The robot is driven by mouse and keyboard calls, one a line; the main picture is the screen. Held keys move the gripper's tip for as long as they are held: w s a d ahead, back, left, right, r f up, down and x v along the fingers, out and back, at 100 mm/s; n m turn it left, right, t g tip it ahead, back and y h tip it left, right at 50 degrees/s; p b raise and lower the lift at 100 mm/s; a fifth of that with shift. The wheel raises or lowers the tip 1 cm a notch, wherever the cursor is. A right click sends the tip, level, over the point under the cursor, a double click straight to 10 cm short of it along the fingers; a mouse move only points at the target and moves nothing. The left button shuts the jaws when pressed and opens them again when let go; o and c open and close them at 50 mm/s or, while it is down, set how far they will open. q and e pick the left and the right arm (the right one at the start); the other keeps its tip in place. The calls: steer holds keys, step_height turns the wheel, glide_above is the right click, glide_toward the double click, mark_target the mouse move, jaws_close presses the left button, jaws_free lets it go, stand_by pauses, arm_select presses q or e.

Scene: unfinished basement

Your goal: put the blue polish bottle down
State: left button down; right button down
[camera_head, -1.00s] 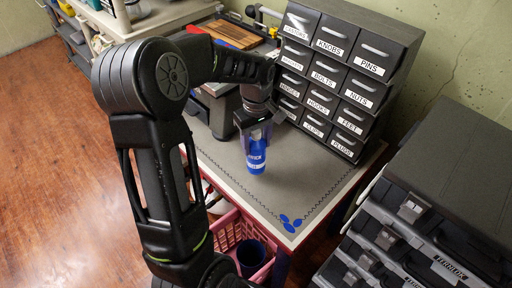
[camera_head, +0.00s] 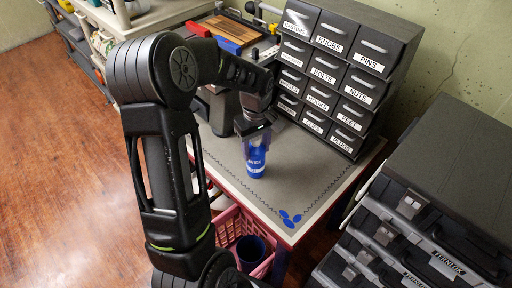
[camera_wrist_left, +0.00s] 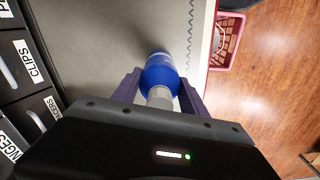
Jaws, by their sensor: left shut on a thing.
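The blue polish bottle (camera_head: 256,162) is upright over the grey mat on the table (camera_head: 315,183), in front of the drawer cabinet. I cannot tell for sure whether its base touches the mat. My left gripper (camera_head: 256,140) comes down from above and is shut on the bottle's upper part. In the left wrist view the bottle (camera_wrist_left: 160,72) sits between the two fingers (camera_wrist_left: 160,92), with its pale neck toward the palm. My right gripper is not in view.
A grey cabinet of labelled drawers (camera_head: 337,75) stands behind the bottle. A pink basket (camera_head: 232,228) is below the table's left edge. Black toolboxes (camera_head: 420,215) stand at the right. The mat right of the bottle is clear.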

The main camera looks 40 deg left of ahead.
arm_select(q)
steer(key=c, duration=0.6)
jaws_free()
steer(key=shift+r, duration=0.1)
step_height(320, 180, up, 12)
steer(key=shift+r, duration=0.1)
stand_by(0.4)
